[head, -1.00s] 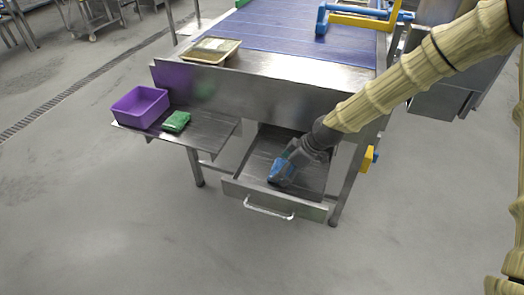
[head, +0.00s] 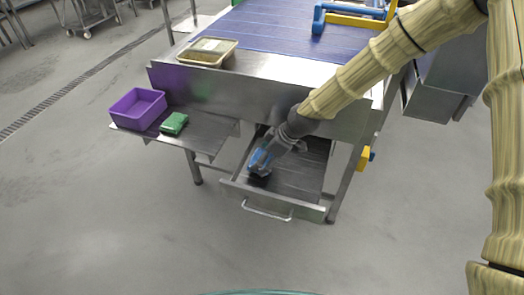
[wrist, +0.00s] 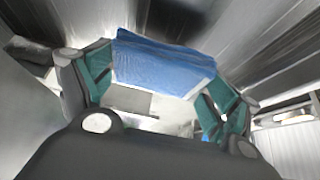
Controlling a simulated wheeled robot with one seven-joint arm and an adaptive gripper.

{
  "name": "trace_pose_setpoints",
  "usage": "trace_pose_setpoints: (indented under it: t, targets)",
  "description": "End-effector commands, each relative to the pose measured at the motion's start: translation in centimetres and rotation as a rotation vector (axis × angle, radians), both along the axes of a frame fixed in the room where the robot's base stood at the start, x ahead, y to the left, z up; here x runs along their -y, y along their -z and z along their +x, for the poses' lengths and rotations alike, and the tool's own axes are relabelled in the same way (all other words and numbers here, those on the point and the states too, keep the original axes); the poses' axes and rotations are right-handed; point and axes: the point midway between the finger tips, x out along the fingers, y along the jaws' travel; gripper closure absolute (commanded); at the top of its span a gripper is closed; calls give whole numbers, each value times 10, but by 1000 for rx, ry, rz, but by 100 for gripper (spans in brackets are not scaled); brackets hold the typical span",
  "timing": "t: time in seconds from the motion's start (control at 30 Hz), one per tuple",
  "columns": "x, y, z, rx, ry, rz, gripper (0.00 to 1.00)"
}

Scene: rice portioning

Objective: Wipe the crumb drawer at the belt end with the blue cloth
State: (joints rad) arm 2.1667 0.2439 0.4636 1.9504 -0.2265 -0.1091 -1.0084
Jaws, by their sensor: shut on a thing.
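The crumb drawer (head: 312,178) is pulled out below the belt end, its handle (head: 266,211) at the front. My gripper (head: 262,162) reaches down into the drawer, toward its left side. It is shut on the blue cloth (head: 257,163). In the wrist view the cloth (wrist: 160,65) spans between the two fingers of my gripper (wrist: 155,92). The cloth is low in the drawer; whether it presses on the drawer floor is hard to tell. The drawer floor is blurred in the wrist view, and my arm hides part of the drawer's back.
A side shelf (head: 207,134) left of the drawer carries a purple bin (head: 138,107) and a green cloth or pad (head: 174,124). A tray (head: 207,52) sits at the belt's end. The floor in front is clear.

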Motion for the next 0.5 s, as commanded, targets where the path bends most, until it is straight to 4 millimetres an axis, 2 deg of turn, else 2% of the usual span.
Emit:
trace_pose_setpoints:
  t: [0.1, 0.5]
  targets:
    - [0, -15, 0, 1, 1, 1, 30]
    - [2, -45, 0, 0, 1, 0, 30]
